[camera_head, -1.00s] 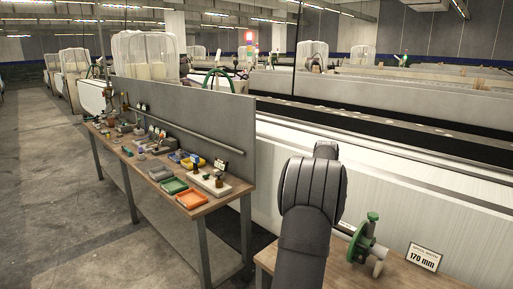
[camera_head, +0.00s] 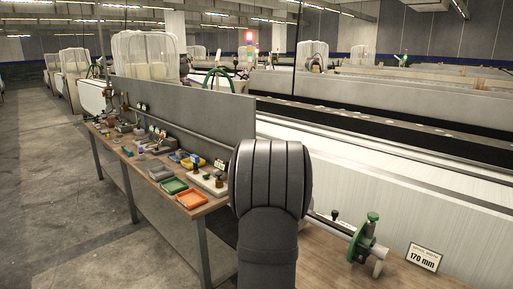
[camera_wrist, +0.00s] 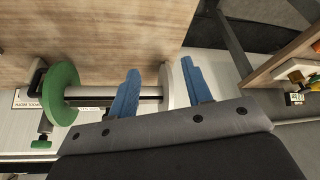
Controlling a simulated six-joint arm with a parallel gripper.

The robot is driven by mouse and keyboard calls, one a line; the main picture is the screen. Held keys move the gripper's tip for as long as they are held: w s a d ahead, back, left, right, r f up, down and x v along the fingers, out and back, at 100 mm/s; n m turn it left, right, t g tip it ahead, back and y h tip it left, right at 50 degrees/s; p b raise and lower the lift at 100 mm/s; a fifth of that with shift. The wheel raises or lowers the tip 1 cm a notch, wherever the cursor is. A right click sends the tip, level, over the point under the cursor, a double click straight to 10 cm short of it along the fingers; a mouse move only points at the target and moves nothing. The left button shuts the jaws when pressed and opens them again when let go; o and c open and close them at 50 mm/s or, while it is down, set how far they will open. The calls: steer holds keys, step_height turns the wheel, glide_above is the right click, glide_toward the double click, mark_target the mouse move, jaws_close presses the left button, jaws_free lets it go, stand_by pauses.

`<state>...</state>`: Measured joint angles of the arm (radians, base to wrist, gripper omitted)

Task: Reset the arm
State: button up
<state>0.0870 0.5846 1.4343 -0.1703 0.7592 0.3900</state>
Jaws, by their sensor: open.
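My gripper (camera_wrist: 160,82) shows in the wrist view as two blue fingers spread apart, with nothing held between them. Behind the fingers, a horizontal shaft carries a green disc (camera_wrist: 63,92) at the left and a pale flange (camera_wrist: 176,88) at the right. The flange appears between the two fingers; I cannot tell how far off it is. In the head view, my dark arm (camera_head: 268,200) stands upright at lower centre and hides the gripper. The green-disced fixture (camera_head: 366,238) is to its right on a wooden bench.
A sign reading 170 mm (camera_head: 424,257) stands right of the fixture. A workbench (camera_head: 205,208) with several trays and tools, backed by a grey panel (camera_head: 200,105), is left of my arm. Long white loom machinery (camera_head: 420,190) runs behind. The floor at left is clear.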

steer(key=s+d+f+m, duration=0.2)
steer(key=s, duration=0.3)
steer(key=s+d+m+g+h, duration=0.1)
steer(key=s+d+m, duration=0.2)
steer(key=d, duration=0.7)
steer(key=s+d+f+m+g+h, duration=0.1)
steer(key=s+d+m, duration=0.3)
steer(key=s+d, duration=0.3)
steer(key=d, duration=0.3)
steer(key=shift+d+f, duration=0.15)
steer(key=shift+s, duration=0.1)
